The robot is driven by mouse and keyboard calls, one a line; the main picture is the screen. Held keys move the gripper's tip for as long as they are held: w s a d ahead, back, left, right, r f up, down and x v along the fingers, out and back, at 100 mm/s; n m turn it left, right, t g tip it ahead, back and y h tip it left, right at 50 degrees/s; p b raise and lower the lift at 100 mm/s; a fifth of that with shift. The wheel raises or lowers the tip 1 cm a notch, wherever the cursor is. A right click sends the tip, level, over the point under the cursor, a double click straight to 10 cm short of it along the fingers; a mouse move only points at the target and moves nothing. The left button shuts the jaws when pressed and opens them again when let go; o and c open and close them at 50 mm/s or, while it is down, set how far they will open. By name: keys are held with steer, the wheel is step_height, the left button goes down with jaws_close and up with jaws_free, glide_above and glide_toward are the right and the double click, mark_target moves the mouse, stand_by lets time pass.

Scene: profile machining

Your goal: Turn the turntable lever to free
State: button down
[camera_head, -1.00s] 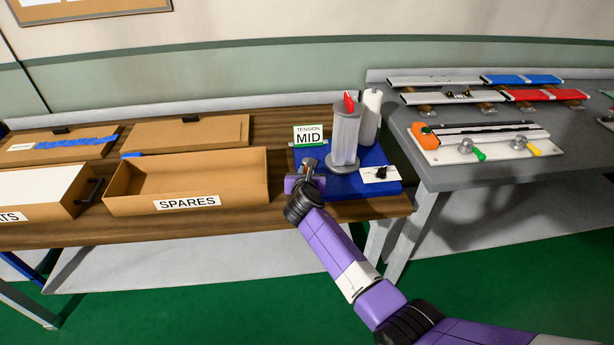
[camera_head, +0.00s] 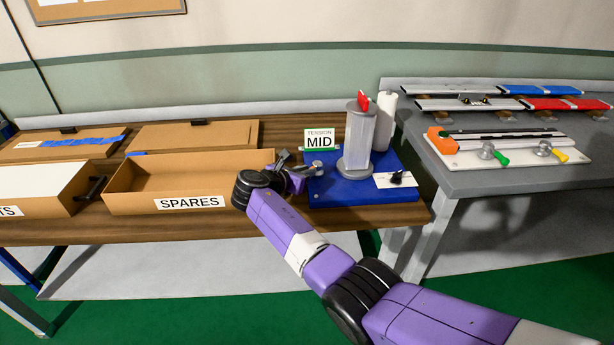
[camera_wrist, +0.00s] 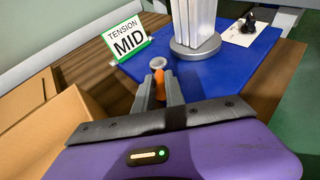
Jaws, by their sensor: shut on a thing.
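A blue turntable base (camera_head: 345,191) sits at the right end of the wooden table, carrying an upright grey column (camera_head: 357,140) with a red piece on top. A lever with an orange handle (camera_wrist: 158,85) and a round grey hub (camera_wrist: 155,62) is at the base's left edge. The hub also shows in the head view (camera_head: 318,166). My gripper (camera_head: 303,172) reaches it from the left. In the wrist view its two grey fingers (camera_wrist: 159,93) are shut on the orange handle, hiding part of it. The lever's position markings cannot be seen.
A sign reading TENSION MID (camera_head: 320,140) stands behind the lever. A white plate with a black knob (camera_head: 397,179) is at the base's right. A white roll (camera_head: 384,120) stands behind the column. The cardboard SPARES box (camera_head: 130,190) is close to my gripper's left.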

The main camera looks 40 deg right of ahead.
steer(key=shift+f, duration=0.1)
steer(key=c, duration=1.4)
jaws_free()
steer(key=v, duration=0.8)
steer(key=shift+p, duration=0.45)
steer(key=shift+d, duration=0.1)
